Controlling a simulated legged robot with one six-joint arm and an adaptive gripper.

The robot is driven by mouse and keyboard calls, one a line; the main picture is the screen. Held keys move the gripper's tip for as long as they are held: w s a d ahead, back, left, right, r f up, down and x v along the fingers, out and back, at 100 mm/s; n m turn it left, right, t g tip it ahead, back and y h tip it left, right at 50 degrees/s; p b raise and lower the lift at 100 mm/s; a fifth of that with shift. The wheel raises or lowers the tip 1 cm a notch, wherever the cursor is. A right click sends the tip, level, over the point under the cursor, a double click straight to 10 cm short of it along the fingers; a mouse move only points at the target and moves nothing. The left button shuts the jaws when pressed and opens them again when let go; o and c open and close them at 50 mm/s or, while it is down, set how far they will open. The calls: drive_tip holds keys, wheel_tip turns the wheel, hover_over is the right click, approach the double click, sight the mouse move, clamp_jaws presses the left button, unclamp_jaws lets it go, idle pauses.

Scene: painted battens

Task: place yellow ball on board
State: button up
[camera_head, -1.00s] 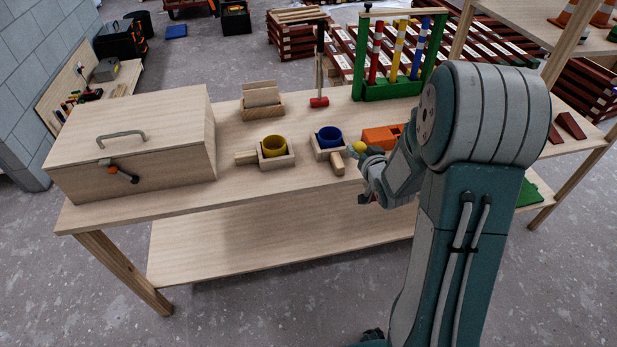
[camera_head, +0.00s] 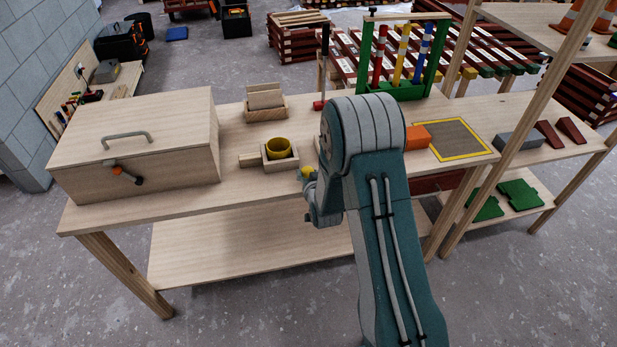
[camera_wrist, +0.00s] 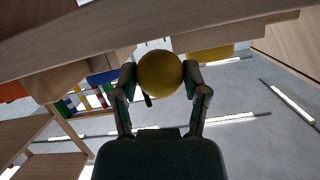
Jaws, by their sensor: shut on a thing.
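The yellow ball (camera_head: 306,173) is held by my gripper (camera_wrist: 160,78) near the table's front edge, left of my arm. In the wrist view the ball (camera_wrist: 160,72) sits between the two fingertips, which press on it from both sides. A flat brown panel with a yellow border (camera_head: 452,139), possibly the board, lies at the table's right end, right of my arm and well apart from the gripper. In the head view my forearm hides part of the gripper.
A yellow cup in a wooden holder (camera_head: 279,151) stands just left of the gripper. A blue cup (camera_wrist: 103,76) shows in the wrist view. An orange block (camera_head: 417,137) lies beside the panel. A green rack (camera_head: 402,90) stands behind; a wooden box (camera_head: 135,147) fills the left.

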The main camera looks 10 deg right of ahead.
drive_tip(key=shift+a+f, duration=0.1)
drive_tip(key=shift+f, duration=0.55)
drive_tip(key=shift+d, duration=0.35)
drive_tip(key=o, duration=0.9)
drive_tip(key=shift+f, duration=0.1)
drive_tip(key=shift+o, duration=1)
drive_tip(key=shift+a, duration=0.2)
